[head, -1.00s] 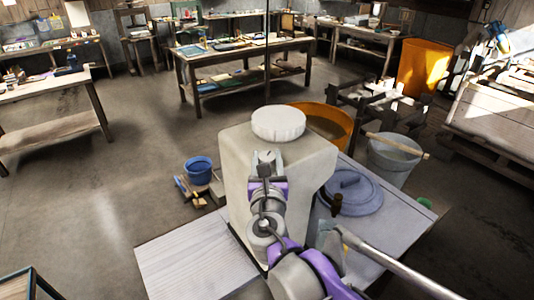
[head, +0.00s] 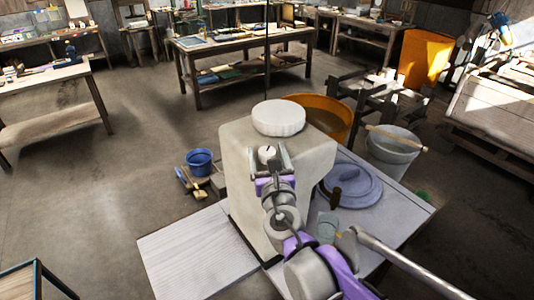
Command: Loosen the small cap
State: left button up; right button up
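A pale block-shaped mould (head: 243,210) stands upright at the centre. A large round ribbed white cap (head: 279,118) sits on its top. The small cap (head: 267,153), round and pale with a dark mark, is lower on the near side of the top. My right gripper (head: 269,160) reaches up to it from the near side, its two fingers apart with the small cap showing between their tips. I see gaps beside the cap, so the fingers look open; contact is hard to judge. My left gripper is not in view.
The mould stands on a pale slatted platform (head: 180,255). A blue-grey round lid (head: 350,186) and a mallet (head: 335,196) lie to its right. An orange tub (head: 330,108) and a grey bucket (head: 392,150) stand behind. A blue bucket (head: 199,162) is on the floor at left.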

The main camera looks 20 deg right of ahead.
jog(key=s+a, duration=0.1)
jog(key=s, duration=0.9)
jog(key=shift+s+b, duration=0.4)
jog(key=shift+b, duration=0.05)
